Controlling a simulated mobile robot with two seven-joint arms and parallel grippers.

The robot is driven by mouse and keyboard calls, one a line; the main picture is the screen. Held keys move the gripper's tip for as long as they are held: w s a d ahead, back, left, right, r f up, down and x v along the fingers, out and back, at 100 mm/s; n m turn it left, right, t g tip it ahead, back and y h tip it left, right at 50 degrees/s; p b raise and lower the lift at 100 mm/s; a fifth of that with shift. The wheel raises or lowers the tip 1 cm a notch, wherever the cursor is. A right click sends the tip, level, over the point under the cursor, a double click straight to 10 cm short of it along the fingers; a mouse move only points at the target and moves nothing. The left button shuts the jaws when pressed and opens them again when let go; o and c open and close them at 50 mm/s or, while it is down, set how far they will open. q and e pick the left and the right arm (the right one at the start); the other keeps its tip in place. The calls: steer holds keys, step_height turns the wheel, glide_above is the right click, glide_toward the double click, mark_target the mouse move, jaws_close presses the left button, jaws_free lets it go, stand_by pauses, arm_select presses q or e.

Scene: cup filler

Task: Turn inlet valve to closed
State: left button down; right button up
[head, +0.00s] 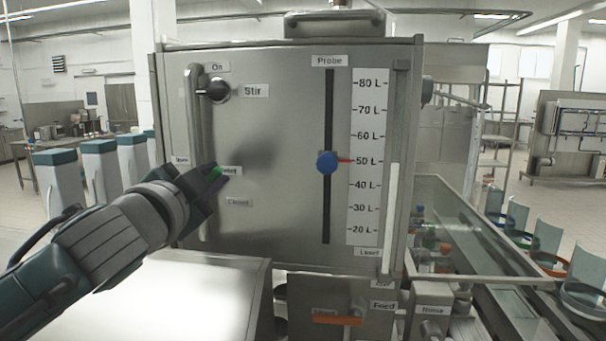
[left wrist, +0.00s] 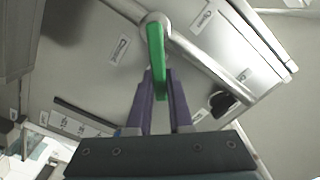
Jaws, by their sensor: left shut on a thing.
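The inlet valve has a green handle (head: 216,173) on the left part of the steel tank front, beside the "Inlet" label (head: 231,171). The "Open" label (head: 181,160) is to its upper left and the "Closed" label (head: 239,202) is below it. My left gripper (head: 208,181) covers most of the handle in the head view. In the left wrist view, the green handle (left wrist: 157,48) runs from its round pivot on the pipe down between the purple fingers of my left gripper (left wrist: 160,76), which are shut on its end. My right gripper is not in view.
The black stir knob (head: 218,90) sits above on the same panel. A blue probe slider (head: 327,162) stands near 50 L on the scale. An orange handle (head: 338,320) is low at the tank's front. A vertical pipe (head: 194,110) runs down the panel's left side.

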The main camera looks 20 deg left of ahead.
arm_select(q)
steer(key=shift+w+d+f+m+b, duration=0.15)
steer(key=shift+f+m+b, duration=0.4)
steer(key=shift+m, duration=0.75)
steer(key=shift+s+d+f+m+b, duration=0.1)
steer(key=shift+d+f+m+b, duration=0.35)
steer(key=shift+m, duration=0.85)
steer(key=shift+w+d+f+m+b, duration=0.1)
steer(key=shift+f+m+b, duration=0.2)
steer(key=shift+f+m, duration=0.75)
steer(key=shift+r+m, duration=0.25)
steer(key=shift+m, duration=0.2)
steer(key=c, duration=0.8)
jaws_free()
steer(key=b+v, duration=0.1)
steer(key=v, duration=0.9)
steer(key=shift+b, duration=0.35)
